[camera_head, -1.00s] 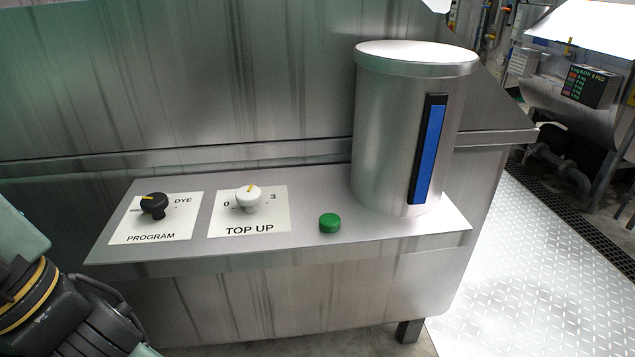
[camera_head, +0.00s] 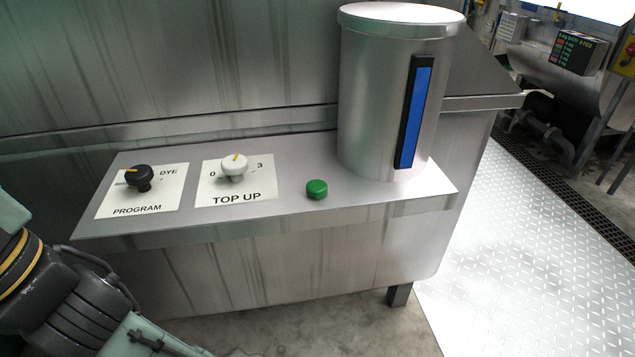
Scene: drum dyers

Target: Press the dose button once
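A green round button (camera_head: 317,189), with no label that I can see, sits on the metal shelf (camera_head: 290,221) in front of a steel cylinder (camera_head: 385,110). It looks raised, and nothing touches it. The cylinder has a lid and an upright blue strip (camera_head: 416,112) in a black frame. My arm shows at the lower left, below and left of the shelf. Its fingertips are not in view, so I cannot see the gripper.
On the shelf left of the button are a white TOP UP knob (camera_head: 234,164) and a black PROGRAM knob (camera_head: 140,178). A large metal wall (camera_head: 170,70) rises behind. Tread-plate floor (camera_head: 520,250) lies open on the right. A small control box (camera_head: 577,53) stands at the far right.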

